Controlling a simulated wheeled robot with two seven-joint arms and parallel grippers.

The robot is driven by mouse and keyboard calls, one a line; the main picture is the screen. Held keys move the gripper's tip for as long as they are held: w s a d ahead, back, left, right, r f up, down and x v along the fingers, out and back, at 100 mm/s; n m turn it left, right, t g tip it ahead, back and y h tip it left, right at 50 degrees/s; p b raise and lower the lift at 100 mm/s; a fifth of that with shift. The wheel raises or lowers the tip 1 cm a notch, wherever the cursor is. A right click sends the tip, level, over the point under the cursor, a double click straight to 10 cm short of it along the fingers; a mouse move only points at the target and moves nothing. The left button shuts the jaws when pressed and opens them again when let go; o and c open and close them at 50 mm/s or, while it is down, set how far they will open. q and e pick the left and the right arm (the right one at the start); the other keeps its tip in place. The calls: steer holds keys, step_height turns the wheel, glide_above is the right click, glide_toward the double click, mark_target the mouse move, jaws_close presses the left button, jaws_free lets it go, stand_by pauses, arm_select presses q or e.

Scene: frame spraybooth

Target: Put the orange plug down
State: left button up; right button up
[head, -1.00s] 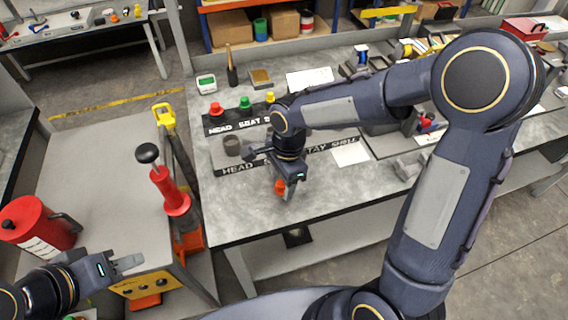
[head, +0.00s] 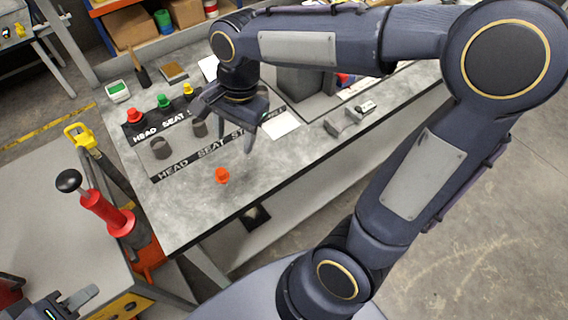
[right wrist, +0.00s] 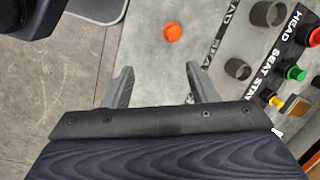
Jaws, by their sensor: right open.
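The orange plug (head: 222,175) stands on the grey bench top (head: 205,215), in front of the HEAD SEAT STAY label strip. In the right wrist view the orange plug (right wrist: 172,32) lies beyond the fingertips, apart from them. My right gripper (head: 240,125) is above the bench behind the plug, open and empty; its spread fingers show in the right wrist view (right wrist: 160,85). My left gripper (head: 75,302) is at the lower left corner, partly cut off, away from the plug; its jaw state is unclear.
Red, green and yellow plugs (head: 163,101) stand along the rear label strip. Grey cups (head: 160,148) stand on the nearer board. A red hand pump (head: 105,212) stands left of the bench. The bench front around the orange plug is clear.

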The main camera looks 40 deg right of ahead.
steer(key=s+d+n+t, duration=0.2)
steer(key=s+n, duration=0.3)
steer(key=s, duration=0.2)
steer(key=s+d+f+n+t+y, duration=0.1)
steer(key=s+d+n+t, duration=0.2)
steer(key=s+n, duration=0.3)
steer(key=shift+s+f+y, duration=0.2)
steer(key=shift+s+y, duration=0.1)
steer(key=shift+s, duration=0.1)
